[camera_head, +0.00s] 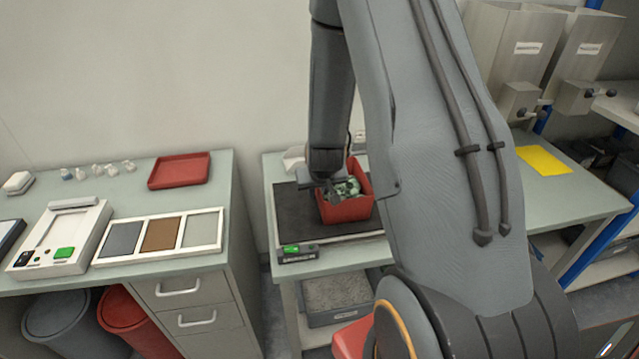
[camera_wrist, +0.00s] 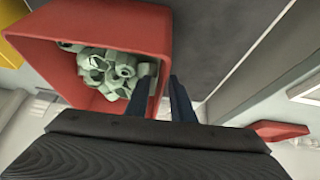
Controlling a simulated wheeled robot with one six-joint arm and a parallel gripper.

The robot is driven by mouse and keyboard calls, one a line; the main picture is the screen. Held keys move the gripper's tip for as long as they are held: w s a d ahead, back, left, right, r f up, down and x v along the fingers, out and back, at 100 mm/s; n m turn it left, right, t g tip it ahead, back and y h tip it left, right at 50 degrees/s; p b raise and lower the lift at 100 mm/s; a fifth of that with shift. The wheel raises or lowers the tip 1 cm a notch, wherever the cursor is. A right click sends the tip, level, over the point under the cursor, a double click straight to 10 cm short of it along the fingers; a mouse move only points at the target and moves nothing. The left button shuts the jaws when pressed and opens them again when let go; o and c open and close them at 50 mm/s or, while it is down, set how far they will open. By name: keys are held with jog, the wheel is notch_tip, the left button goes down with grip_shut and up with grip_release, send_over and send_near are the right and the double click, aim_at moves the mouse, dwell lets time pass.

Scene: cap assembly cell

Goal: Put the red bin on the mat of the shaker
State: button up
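The red bin (camera_head: 347,211) is over the dark mat (camera_head: 293,214) of the shaker, toward its right side. It is upright or nearly so and holds pale green caps or rings (camera_wrist: 108,70). My gripper (camera_head: 332,190) is at the bin's left wall. In the wrist view my gripper (camera_wrist: 163,98) has one finger inside the bin (camera_wrist: 50,68) and one outside, closed on the wall between them. I cannot tell if the bin's base touches the mat. The shaker's front box (camera_head: 298,253) shows a green display.
A left bench carries a red tray (camera_head: 180,170), a three-part white tray (camera_head: 160,236) and a white device (camera_head: 60,240). A yellow sheet (camera_head: 543,160) lies on the right bench. A grey tray (camera_head: 336,297) sits below the shaker. The mat's left part is bare.

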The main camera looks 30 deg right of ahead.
jog(key=b+v, duration=0.1)
jog(key=v, duration=0.9)
jog(key=s+a+r+n+g+y, duration=0.1)
jog(key=s+a+r+g, duration=0.1)
jog(key=s+a, duration=0.4)
jog(key=s+a+r+n+g+y, duration=0.1)
jog(key=s+a+r+n, duration=0.1)
jog(key=s+a+r, duration=0.2)
jog(key=s+a, duration=0.2)
jog(key=s, duration=0.2)
jog(key=shift+s+r+g, duration=0.3)
jog(key=shift+r+g, duration=0.05)
jog(key=shift+g, duration=0.05)
jog(key=shift+a, duration=0.1)
